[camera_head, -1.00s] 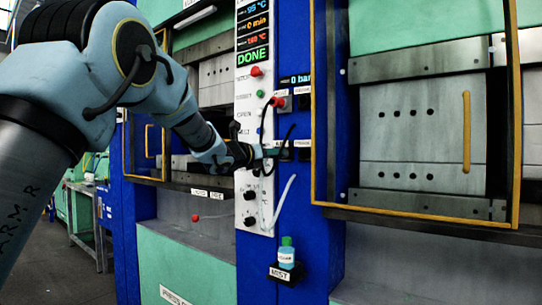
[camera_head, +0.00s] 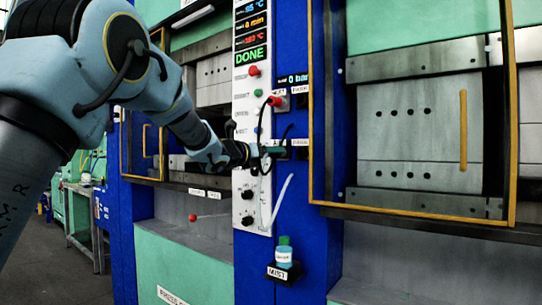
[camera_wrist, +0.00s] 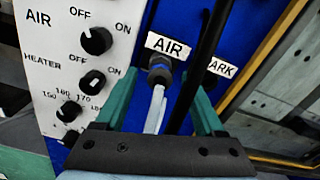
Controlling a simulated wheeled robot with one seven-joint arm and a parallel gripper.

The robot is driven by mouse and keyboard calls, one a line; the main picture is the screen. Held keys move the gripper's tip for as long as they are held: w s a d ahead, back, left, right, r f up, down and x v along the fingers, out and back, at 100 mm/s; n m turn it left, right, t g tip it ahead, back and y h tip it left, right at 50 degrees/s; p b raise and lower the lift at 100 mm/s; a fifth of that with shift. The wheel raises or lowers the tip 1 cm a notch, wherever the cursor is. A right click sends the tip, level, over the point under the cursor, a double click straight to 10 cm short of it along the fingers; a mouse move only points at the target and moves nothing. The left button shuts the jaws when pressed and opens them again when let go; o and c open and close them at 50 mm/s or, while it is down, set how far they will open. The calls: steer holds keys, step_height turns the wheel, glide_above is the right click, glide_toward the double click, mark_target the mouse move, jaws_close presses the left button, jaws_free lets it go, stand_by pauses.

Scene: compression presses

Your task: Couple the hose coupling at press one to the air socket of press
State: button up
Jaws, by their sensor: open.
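My gripper (camera_wrist: 163,108) is open at the press panel, with a teal finger on each side of the pale hose (camera_wrist: 154,112). In the head view my gripper (camera_head: 272,152) is in front of the lower part of the control panel. A dark coupling (camera_wrist: 160,73) sits directly under the AIR label (camera_wrist: 168,45) at the air socket, and the pale hose runs down from it between the fingers. The socket face is hidden behind the coupling, so I cannot tell how deeply it is seated. The PARK label (camera_wrist: 220,67) is to its right, and the parking place is mostly hidden.
A black hose (camera_wrist: 200,62) crosses between the fingers, close to the right one. The white control panel (camera_wrist: 75,62) with knobs is on the left. A bottle (camera_head: 284,256) stands on a small holder below. The yellow-framed press guard (camera_head: 316,120) is at the right.

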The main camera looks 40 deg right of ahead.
steer(key=b+v, duration=0.2)
steer(key=v, duration=0.7)
steer(key=shift+a+b, duration=0.35)
steer(key=shift+b, duration=0.05)
